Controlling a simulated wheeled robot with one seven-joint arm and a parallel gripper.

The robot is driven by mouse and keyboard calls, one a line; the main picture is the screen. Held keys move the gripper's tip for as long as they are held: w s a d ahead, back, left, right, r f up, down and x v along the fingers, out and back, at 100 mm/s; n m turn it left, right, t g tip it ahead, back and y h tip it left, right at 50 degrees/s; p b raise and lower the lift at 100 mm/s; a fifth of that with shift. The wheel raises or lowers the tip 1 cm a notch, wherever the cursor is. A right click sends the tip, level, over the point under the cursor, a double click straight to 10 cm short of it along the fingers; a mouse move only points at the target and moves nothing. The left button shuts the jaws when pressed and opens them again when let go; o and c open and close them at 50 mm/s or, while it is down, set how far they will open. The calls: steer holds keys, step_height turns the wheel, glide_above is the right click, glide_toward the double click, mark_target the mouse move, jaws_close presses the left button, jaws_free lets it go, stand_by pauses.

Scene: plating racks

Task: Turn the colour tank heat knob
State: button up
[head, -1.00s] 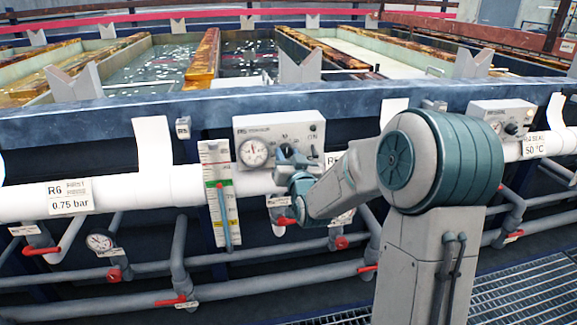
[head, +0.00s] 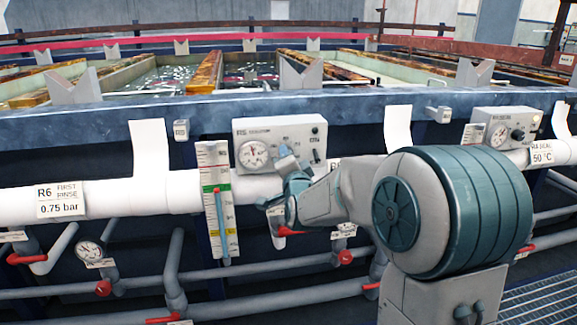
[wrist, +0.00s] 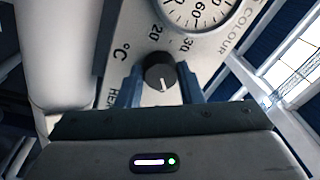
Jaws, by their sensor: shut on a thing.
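The colour tank control box (head: 260,134), labelled R5, is a grey panel on the front rail in the head view, with a round dial gauge on its left. My gripper (head: 287,155) is at the front of this box, below its scale markings, and hides the heat knob there. In the wrist view the black round heat knob (wrist: 160,72) with a white pointer line sits between the two blue fingers of my gripper (wrist: 159,88). The fingers are shut on it. The pointer line points down in that picture. Scale numbers 20 and 30 and "°C" show around the knob.
A second box with a gauge and knob, the R4 seal box (head: 508,126), stands to the right. A white pipe (head: 110,198) runs below the boxes. A level gauge (head: 215,200) is close left of my gripper, and red-handled valves (head: 285,231) hang below.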

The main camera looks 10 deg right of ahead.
steer(key=shift+r+m+b, duration=0.2)
steer(key=shift+m+b, duration=0.1)
steer(key=shift+m, duration=0.3)
steer(key=o, duration=1)
steer(key=shift+c, duration=0.2)
steer(key=shift+f, duration=0.1)
steer(key=s+f+p, duration=0.1)
steer(key=s, duration=1.2)
steer(key=shift+s+a+f, duration=0.2)
steer(key=shift+s+a, duration=0.1)
steer(key=shift+s, duration=0.05)
